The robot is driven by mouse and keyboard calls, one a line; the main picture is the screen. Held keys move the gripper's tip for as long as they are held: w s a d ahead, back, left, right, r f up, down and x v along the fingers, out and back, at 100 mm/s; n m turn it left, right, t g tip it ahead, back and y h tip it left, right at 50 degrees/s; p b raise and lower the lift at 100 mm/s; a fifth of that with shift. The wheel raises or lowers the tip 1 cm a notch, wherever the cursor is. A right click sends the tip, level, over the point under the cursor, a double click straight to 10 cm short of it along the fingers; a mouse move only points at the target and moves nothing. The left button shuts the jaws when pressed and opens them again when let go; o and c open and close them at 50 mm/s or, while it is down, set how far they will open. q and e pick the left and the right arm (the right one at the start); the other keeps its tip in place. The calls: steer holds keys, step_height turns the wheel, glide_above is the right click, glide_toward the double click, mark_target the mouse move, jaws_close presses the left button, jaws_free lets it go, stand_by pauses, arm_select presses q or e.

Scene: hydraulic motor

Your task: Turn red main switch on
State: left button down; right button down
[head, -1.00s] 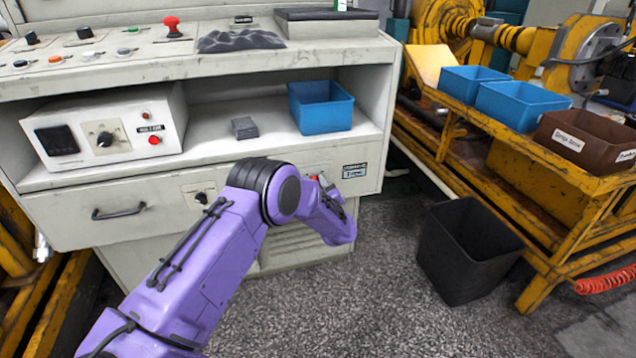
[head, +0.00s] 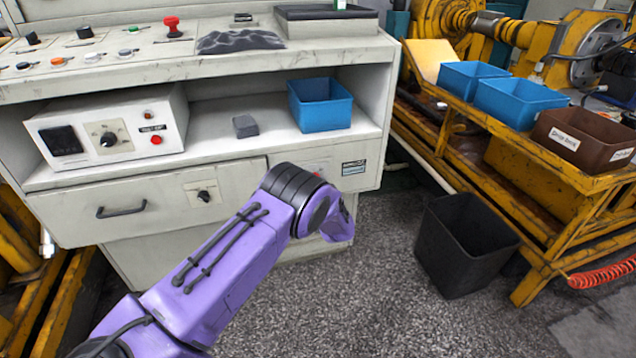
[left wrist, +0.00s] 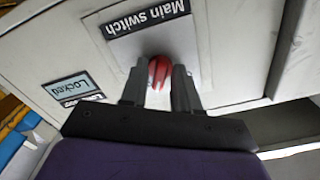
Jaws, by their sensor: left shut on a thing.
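The red main switch (left wrist: 159,72) sits on the pale cabinet front, beside a black "Main switch" label (left wrist: 146,20) that reads upside down in the left wrist view. My left gripper (left wrist: 158,84) is shut on the switch, with one dark finger on each side of it. The exact turn angle of the switch is hard to tell. In the head view my purple left arm reaches to the cabinet's lower right front and hides the gripper and most of the switch. My right gripper is not in view.
A "Locked" label (left wrist: 73,88) is beside the switch. A drawer with a handle (head: 121,211) and a black knob (head: 204,196) are further left. A black bin (head: 466,245) stands on the floor right of the cabinet, near a yellow bench holding blue bins (head: 520,100).

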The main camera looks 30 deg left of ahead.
arm_select(q)
steer(key=shift+s+f+m, duration=0.1)
steer(key=shift+f+m, duration=0.1)
steer(key=shift+m, duration=1.4)
steer(key=shift+a, duration=0.1)
steer(key=c, duration=1.1)
jaws_free()
steer(key=shift+a, duration=0.1)
steer(key=shift+c, duration=0.2)
steer(key=shift+r, duration=0.1)
steer(key=p+v, duration=0.2)
steer(key=v, duration=0.8)
steer(key=shift+d, duration=0.25)
